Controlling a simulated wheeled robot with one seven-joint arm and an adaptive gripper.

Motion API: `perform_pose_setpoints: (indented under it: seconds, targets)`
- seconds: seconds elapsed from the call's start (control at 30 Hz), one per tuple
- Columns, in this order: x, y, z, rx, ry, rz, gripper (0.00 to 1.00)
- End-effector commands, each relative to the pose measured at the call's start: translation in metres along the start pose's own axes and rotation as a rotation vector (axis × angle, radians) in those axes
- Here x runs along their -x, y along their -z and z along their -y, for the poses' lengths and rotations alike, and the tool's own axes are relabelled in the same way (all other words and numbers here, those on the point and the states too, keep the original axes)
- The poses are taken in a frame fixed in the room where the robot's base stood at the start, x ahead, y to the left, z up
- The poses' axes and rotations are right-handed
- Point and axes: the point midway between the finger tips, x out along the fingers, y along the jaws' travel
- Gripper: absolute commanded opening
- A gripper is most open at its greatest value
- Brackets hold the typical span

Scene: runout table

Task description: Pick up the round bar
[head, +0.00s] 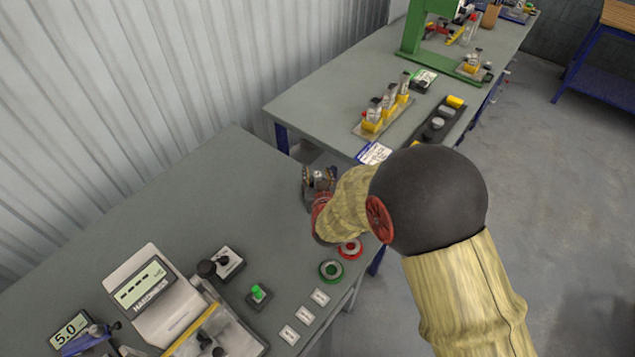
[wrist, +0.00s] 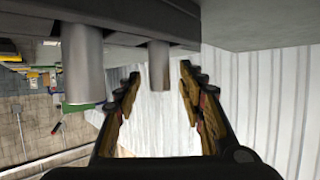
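In the wrist view, which looks upside down, two grey metal cylinders rise from a dark grey block (wrist: 130,22). The slimmer round bar (wrist: 158,66) lies in line with the gap between my fingers. The thicker round bar (wrist: 83,62) is left of the left finger. I cannot tell from the frames which one the task names. My gripper (wrist: 160,80) is open, with nothing clasped; daylight shows on both sides of the slim bar. In the head view my gripper (head: 319,180) is low over the far right end of the near table, and my arm hides most of that spot.
The near grey table (head: 190,190) is largely clear at its middle. A Hardness tester (head: 150,295), a green button (head: 259,293) and red and green rings (head: 331,270) stand in front. A second table (head: 300,105) carries a green press (head: 415,40) and several small gauges. The corrugated wall (head: 200,60) is behind.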

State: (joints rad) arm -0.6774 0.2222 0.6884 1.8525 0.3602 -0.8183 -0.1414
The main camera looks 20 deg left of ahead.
Motion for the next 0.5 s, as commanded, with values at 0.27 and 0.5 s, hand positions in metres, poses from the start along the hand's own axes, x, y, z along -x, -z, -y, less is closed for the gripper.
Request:
perform_pose_setpoints:
  seconds: [0.27,0.5]
  targets:
    - [0.0002,0.0001,0.0,0.0,0.0,0.0,0.24]
    - [0.0003,0.0001,0.0,0.0,0.0,0.0,0.11]
